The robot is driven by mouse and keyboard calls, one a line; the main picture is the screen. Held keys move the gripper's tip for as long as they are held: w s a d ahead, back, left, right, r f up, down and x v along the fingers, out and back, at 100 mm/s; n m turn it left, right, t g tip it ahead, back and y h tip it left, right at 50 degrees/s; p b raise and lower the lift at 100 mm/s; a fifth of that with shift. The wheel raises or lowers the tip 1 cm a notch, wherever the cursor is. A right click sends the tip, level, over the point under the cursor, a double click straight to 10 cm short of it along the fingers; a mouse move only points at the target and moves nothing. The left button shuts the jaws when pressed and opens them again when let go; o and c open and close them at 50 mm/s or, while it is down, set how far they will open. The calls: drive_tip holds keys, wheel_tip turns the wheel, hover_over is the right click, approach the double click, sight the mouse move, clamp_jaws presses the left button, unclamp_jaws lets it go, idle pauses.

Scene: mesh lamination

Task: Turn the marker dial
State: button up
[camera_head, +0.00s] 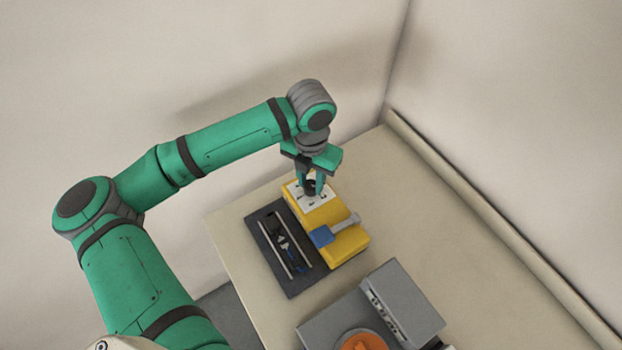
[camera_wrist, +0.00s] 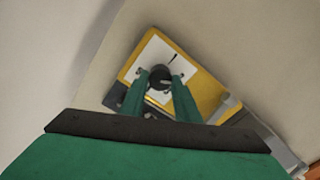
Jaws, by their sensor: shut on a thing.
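The marker dial (camera_wrist: 160,77) is a round black knob on a white plate (camera_wrist: 152,50) with dark marks, set on top of a yellow box (camera_wrist: 205,92). In the head view the dial (camera_head: 311,187) sits at the far end of the yellow box (camera_head: 318,215). My gripper (camera_head: 312,184) points down over the dial. In the wrist view my gripper (camera_wrist: 161,88) has its two green fingers on either side of the dial, shut on it. The fingers hide part of the dial and of the plate.
A dark tray (camera_head: 265,240) with rails and small blue parts lies left of the yellow box. A blue-and-grey lever (camera_head: 336,231) crosses the box. A grey machine (camera_head: 404,300) with an orange disc (camera_head: 362,341) stands nearer. The table's right side (camera_head: 440,220) is clear.

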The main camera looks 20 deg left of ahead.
drive_tip(key=shift+m, duration=0.3)
drive_tip(key=m, duration=0.5)
drive_tip(key=shift+m, duration=0.3)
drive_tip(key=m, duration=1.1)
drive_tip(key=shift+m, duration=0.4)
drive_tip(key=m, duration=0.5)
drive_tip(key=shift+m, duration=0.3)
drive_tip(key=o, duration=1)
drive_tip(key=shift+o, duration=0.2)
